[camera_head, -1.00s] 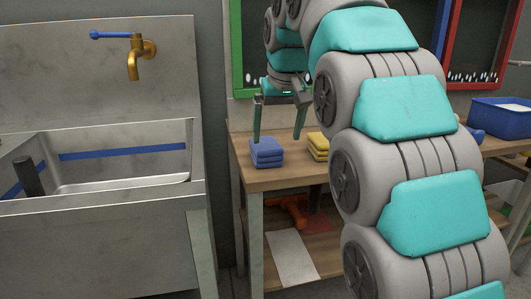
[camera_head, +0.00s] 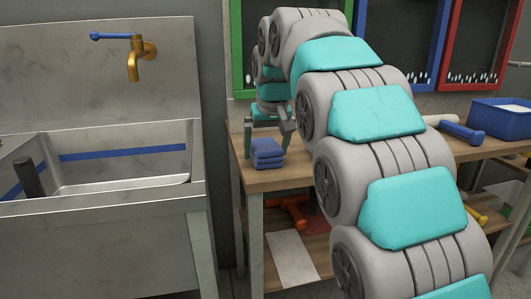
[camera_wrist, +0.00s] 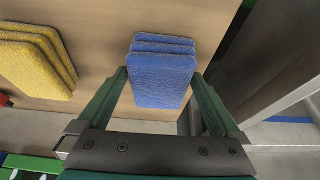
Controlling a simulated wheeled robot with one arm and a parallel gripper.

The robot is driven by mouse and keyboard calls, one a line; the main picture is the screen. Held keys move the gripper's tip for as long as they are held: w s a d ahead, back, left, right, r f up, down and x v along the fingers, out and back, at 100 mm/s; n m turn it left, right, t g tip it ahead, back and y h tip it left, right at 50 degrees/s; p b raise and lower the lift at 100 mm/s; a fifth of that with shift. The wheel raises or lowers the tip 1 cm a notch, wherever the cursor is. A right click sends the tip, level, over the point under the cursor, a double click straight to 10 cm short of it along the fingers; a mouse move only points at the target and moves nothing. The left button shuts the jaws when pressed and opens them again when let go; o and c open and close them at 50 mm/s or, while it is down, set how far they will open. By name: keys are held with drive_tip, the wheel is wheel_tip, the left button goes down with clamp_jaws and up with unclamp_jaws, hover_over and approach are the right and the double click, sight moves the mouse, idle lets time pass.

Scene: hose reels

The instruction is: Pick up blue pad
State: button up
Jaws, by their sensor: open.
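The blue pads (camera_head: 267,153) lie in a small stack of several at the left front corner of the wooden workbench. In the wrist view the top blue pad (camera_wrist: 162,80) fills the space between my fingers, with more pad edges showing behind it. My gripper (camera_head: 267,133) is open, with one green finger on each side of the stack. In the wrist view my gripper (camera_wrist: 160,76) has its fingertips beside the pad's left and right edges, with small gaps. I cannot tell how far the fingertips reach down beside the stack.
A stack of yellow pads (camera_wrist: 35,62) lies left of the blue ones in the wrist view; my arm hides it in the head view. A steel sink (camera_head: 100,170) stands left of the bench (camera_head: 262,181). A blue bin (camera_head: 500,122) sits at the bench's right.

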drive_tip(key=shift+f, duration=0.35)
drive_tip(key=shift+w, duration=0.1)
drive_tip(key=c, duration=1.2)
